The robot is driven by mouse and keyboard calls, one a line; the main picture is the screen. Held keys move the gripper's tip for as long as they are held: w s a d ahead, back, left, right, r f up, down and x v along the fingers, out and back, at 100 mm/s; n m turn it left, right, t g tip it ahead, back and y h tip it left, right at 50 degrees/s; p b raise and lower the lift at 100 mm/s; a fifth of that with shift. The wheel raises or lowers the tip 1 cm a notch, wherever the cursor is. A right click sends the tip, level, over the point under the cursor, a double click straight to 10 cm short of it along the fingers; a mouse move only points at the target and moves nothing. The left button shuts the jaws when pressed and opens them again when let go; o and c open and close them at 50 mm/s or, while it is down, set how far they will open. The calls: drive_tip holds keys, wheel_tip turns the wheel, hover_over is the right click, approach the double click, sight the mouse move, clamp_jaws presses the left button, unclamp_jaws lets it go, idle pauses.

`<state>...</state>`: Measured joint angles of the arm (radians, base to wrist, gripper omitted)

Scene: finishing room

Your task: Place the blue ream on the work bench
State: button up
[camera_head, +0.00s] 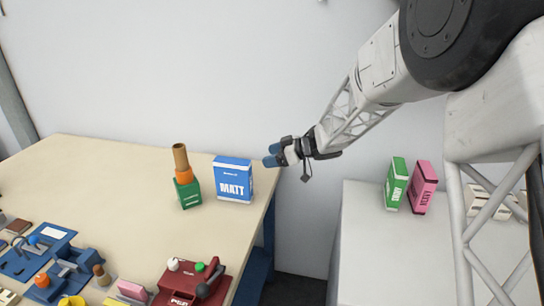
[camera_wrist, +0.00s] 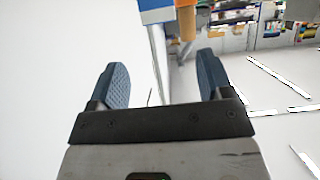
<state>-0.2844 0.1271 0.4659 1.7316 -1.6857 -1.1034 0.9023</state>
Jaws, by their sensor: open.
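The blue ream (camera_head: 234,180), a blue and white box lettered "MATT", stands upright on the beige work bench (camera_head: 120,165), near its right edge. My gripper (camera_head: 271,155) is in the air just right of the ream, around the bench's right edge, with its blue fingertips towards the ream and apart from it. In the wrist view my gripper (camera_wrist: 160,65) is open, with nothing between the fingers. The lower part of the blue ream (camera_wrist: 157,12) shows at the top there, ahead of the fingers.
A green box (camera_head: 188,194) with an orange and brown tube (camera_head: 181,162) stands left of the ream. Tools and a dark red case (camera_head: 188,282) crowd the bench front. A grey-white surface (camera_head: 375,250) at right holds green (camera_head: 396,184) and pink (camera_head: 423,188) boxes.

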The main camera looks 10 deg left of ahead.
idle(0.4)
drive_tip(key=s+d+r+m+t+h, duration=0.1)
drive_tip(key=d+r+m+t+h, duration=0.25)
drive_tip(key=d+r+t, duration=0.5)
drive_tip(key=d+r+m+t+h, duration=0.3)
drive_tip(key=d+r+m, duration=0.2)
drive_tip(key=d, duration=0.6)
drive_tip(key=s+d+r+m+h, duration=0.2)
drive_tip(key=s+d+m+h, duration=0.1)
drive_tip(key=s+d+h, duration=0.4)
drive_tip(key=s+d+f+m+g+h, duration=0.25)
drive_tip(key=s+d+m, duration=0.25)
drive_tip(key=s+d, duration=0.8)
drive_tip(key=s+f+m+g+y, duration=0.1)
drive_tip(key=s+f+g, duration=0.1)
drive_tip(key=s, duration=0.9)
drive_tip(key=s+a+f+g+y, duration=0.1)
drive_tip(key=s+g, duration=0.3)
drive_tip(key=s, duration=0.7)
drive_tip(key=shift+s+a+f+m+y, duration=0.25)
drive_tip(key=shift+f+m+y, duration=0.1)
drive_tip(key=shift+f, duration=0.35)
